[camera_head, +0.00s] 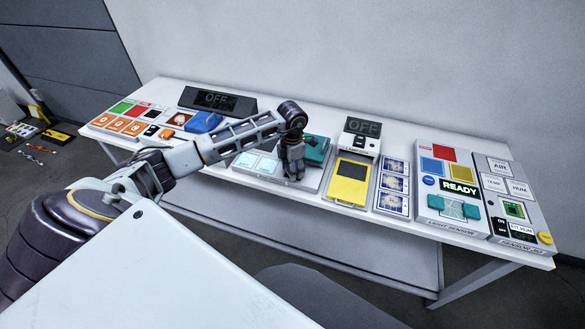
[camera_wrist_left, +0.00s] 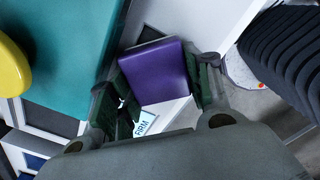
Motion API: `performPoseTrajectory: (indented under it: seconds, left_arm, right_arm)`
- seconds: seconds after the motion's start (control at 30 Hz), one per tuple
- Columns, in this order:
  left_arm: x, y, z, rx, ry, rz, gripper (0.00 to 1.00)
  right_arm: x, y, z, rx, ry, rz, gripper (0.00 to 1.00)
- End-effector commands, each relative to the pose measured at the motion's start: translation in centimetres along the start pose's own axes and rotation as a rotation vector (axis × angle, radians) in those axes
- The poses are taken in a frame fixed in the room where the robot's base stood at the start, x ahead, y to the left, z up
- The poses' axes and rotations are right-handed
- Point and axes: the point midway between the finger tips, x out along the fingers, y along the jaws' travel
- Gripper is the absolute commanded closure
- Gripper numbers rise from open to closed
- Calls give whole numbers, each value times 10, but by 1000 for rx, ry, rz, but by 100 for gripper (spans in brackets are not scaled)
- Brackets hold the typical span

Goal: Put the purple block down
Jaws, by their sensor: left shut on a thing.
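My left gripper (camera_head: 292,172) is over the middle of the long white table, at the tray next to the teal box. In the left wrist view its fingers (camera_wrist_left: 160,85) are shut on the purple block (camera_wrist_left: 162,72), with one dark green pad on each side of it. The block is hidden behind the gripper in the head view. A white label reading "FIRM" (camera_wrist_left: 146,122) shows just below the block in the wrist view. I cannot tell whether the block touches the surface under it. My right gripper is not in view.
The teal box (camera_head: 318,150) stands right beside the gripper; its yellow knob (camera_wrist_left: 10,68) shows in the wrist view. A yellow device (camera_head: 349,182) lies to the right, before an "OFF" display (camera_head: 362,127). Orange-marked panels (camera_head: 118,122) fill the left.

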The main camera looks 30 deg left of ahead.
Motion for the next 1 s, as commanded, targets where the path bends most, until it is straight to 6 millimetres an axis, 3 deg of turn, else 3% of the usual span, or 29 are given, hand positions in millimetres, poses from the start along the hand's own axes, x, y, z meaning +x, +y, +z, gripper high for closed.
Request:
performPoseTrajectory:
  seconds: [0.2, 0.23, 0.27, 0.67, 1.0]
  left_arm:
    - [4, 0, 0, 0, 0, 0, 89]
    - [4, 0, 0, 0, 1, 0, 47]
    - [4, 0, 0, 0, 0, 0, 43]
    - [3, 0, 0, 0, 0, 0, 42]
    - [-15, 1, 1, 0, -3, 2, 42]
  right_arm:
    - [4, 2, -4, 0, 5, 2, 60]
    - [3, 3, -5, 0, 6, 3, 60]
    - [3, 3, -6, 0, 7, 4, 60]
    - [3, 11, -12, -2, 14, 12, 60]
    - [0, 2, 3, 0, -2, 2, 60]
